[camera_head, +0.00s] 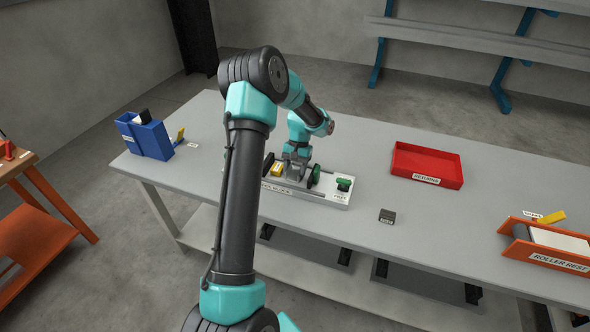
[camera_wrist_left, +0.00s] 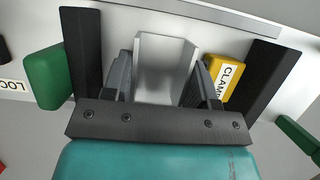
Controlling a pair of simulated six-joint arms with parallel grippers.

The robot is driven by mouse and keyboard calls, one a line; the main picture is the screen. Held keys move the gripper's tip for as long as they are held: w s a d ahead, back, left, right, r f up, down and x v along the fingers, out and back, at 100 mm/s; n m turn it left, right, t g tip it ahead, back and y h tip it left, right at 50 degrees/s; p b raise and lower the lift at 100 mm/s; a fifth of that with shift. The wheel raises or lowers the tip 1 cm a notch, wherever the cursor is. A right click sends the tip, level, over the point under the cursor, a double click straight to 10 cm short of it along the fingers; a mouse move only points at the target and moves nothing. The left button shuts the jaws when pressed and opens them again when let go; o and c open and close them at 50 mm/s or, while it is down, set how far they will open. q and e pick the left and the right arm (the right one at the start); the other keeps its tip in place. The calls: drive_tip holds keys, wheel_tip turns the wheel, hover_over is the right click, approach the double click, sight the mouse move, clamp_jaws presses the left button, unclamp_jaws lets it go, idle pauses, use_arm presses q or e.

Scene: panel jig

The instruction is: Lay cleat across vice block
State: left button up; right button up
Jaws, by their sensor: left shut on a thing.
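My left gripper (camera_head: 298,157) is low over the white base (camera_head: 335,198) whose front label ends in BLOCK. In the left wrist view, its grey fingers (camera_wrist_left: 162,80) are shut on a light grey channel-shaped piece (camera_wrist_left: 165,65), apparently the cleat. Two black upright plates (camera_wrist_left: 83,50) flank the fingers, one on each side. The gripper and arm hide much of the base, so I cannot tell whether the piece touches it. My right gripper is not in view.
A yellow block labelled CLAMP (camera_wrist_left: 225,78) sits close beside the right finger. A green block (camera_head: 343,184) is on the base's right end. A red tray (camera_head: 427,165), small dark block (camera_head: 387,215), blue bin (camera_head: 146,137) and orange roller rest (camera_head: 548,248) stand around; the table between is clear.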

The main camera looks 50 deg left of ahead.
use_arm(q)
drive_tip(key=shift+f, duration=0.1)
drive_tip(key=o, duration=0.7)
drive_tip(key=v, duration=1.2)
